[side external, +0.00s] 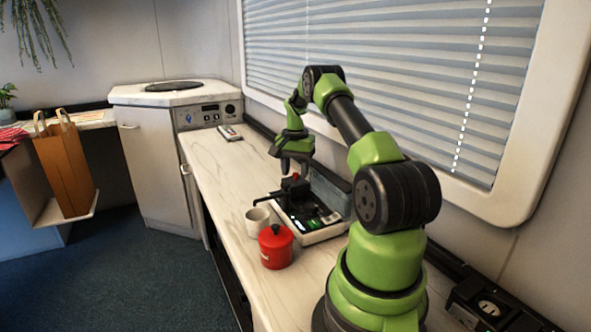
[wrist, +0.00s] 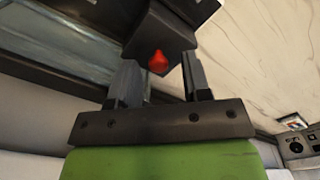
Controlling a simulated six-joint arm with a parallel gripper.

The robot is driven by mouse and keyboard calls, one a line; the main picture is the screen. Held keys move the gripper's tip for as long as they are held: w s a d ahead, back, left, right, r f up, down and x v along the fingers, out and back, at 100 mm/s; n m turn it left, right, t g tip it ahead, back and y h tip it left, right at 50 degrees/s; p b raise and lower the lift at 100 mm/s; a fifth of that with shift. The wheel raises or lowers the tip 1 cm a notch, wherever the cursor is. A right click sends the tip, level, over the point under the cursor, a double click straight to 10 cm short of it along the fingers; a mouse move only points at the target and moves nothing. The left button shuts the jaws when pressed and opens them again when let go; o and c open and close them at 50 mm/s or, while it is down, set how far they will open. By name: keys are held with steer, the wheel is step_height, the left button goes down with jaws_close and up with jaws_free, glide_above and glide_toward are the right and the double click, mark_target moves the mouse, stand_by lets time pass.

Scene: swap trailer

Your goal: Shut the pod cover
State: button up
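The black head (wrist: 172,22) and red knob (wrist: 158,62) also show in the wrist view. I cannot tell which part is the pod cover or how far open it is. My gripper (side external: 291,168) points down just above the head. In the wrist view its fingers (wrist: 159,66) are apart, with the knob visible between them; contact is unclear.
A white cup (side external: 257,219) and a red lidded canister (side external: 275,247) stand beside the machine at the counter's front. The window blinds (side external: 400,80) rise behind.

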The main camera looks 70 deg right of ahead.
step_height(320, 180, up, 10)
stand_by(0.6)
steer(key=shift+w+a, duration=0.1)
steer(key=shift+a, duration=0.05)
steer(key=w+a+r+n+t, duration=0.1)
steer(key=a+r+n, duration=0.1)
steer(key=a+r, duration=0.45)
steer(key=w+a+r+n+t, duration=0.1)
steer(key=w+a+r+n, duration=0.15)
steer(key=a, duration=0.65)
steer(key=w+a+r+n+t, duration=0.1)
steer(key=a+r+n+t, duration=0.15)
steer(key=a+r, duration=0.35)
steer(key=s+a+f+n+t+y, duration=0.2)
steer(key=s+a+n, duration=0.5)
steer(key=s+a, duration=0.6)
steer(key=a+f, duration=0.1)
steer(key=a, duration=0.3)
steer(key=shift+s+a+t, duration=0.2)
steer(key=shift+t, duration=0.15)
